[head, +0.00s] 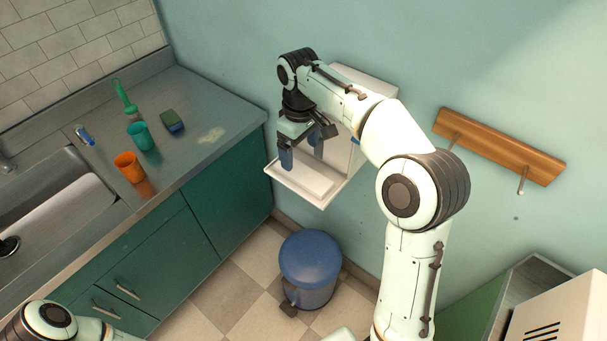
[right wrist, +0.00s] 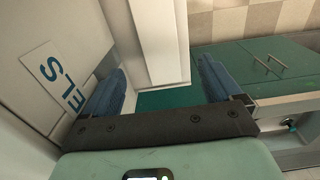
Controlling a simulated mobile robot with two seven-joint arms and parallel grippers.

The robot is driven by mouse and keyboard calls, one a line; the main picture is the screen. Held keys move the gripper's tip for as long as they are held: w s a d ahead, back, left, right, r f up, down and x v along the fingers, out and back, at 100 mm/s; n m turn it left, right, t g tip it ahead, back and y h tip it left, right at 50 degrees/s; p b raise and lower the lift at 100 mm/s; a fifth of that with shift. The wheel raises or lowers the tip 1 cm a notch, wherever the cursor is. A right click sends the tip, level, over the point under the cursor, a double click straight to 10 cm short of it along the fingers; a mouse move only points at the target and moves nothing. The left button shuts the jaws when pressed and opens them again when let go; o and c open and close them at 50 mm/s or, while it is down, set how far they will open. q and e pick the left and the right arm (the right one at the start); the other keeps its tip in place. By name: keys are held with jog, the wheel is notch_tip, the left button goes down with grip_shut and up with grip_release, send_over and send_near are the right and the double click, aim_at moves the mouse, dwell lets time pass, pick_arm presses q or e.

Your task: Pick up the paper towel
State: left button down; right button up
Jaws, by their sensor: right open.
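The paper towel (head: 304,180) looks like a flat white stack lying in the tray of a white wall dispenser (head: 357,84). My right gripper (head: 302,154) points down just above the stack, with its two blue fingers apart and nothing held between them. In the right wrist view, a white block, probably the paper towel (right wrist: 160,40), shows beyond and between the fingers of the gripper (right wrist: 160,85). I cannot tell whether a finger touches it. My left arm shows only at the lower left, with its gripper out of view.
A counter (head: 215,100) at left holds an orange cup (head: 129,167), a teal cup (head: 140,136), a green brush (head: 124,98) and a sponge (head: 172,121). A blue bin (head: 310,258) stands below the dispenser. A wooden hook rack (head: 500,145) is on the wall.

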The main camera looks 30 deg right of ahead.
aim_at(300, 172)
jog(key=shift+f, duration=3.55)
jog(key=c, duration=1.1)
